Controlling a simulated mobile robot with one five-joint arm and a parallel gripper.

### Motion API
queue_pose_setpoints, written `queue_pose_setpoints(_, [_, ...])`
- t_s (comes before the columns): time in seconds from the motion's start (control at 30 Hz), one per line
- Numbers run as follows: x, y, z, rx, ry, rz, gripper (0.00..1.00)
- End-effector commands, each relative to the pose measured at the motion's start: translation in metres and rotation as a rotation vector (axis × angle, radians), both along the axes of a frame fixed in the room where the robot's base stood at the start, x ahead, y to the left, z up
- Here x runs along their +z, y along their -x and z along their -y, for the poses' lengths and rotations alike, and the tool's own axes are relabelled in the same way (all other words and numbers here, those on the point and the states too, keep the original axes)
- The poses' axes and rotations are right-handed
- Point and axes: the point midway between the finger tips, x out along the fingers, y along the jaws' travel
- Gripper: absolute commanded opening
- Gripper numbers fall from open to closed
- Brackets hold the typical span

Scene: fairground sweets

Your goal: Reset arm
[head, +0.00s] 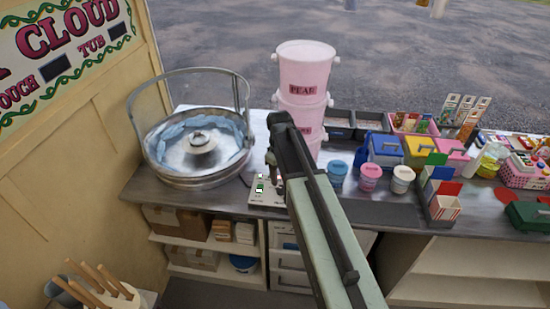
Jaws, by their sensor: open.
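My arm reaches up from the bottom of the head view. My gripper (273,174) hangs at its far end, small and partly hidden by the arm link. It is open, with nothing seen between its fingers. It is over the counter (228,196), in front of the stacked pink buckets and right of the candy floss machine. A pale control plate (267,198) with a green switch lies just below it in the picture. I cannot tell the gap between them.
A candy floss machine (190,180) stands left, with pink buckets (305,66) behind my arm. Blue, pink and white tubs (370,180) and coloured boxes (385,150) fill the right. A dark mat (385,214) lies bare. Wooden sticks (100,280) stand lower left.

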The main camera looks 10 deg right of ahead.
Motion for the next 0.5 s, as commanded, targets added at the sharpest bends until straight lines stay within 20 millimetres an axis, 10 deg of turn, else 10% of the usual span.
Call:
queue_pose_setpoints(0.2, [-0.011,0.006,0.004,-0.006,0.000,0.000,0.55])
queue_pose_setpoints(0.5, [-0.029,0.128,0.010,-0.359,-0.034,-0.008,0.55])
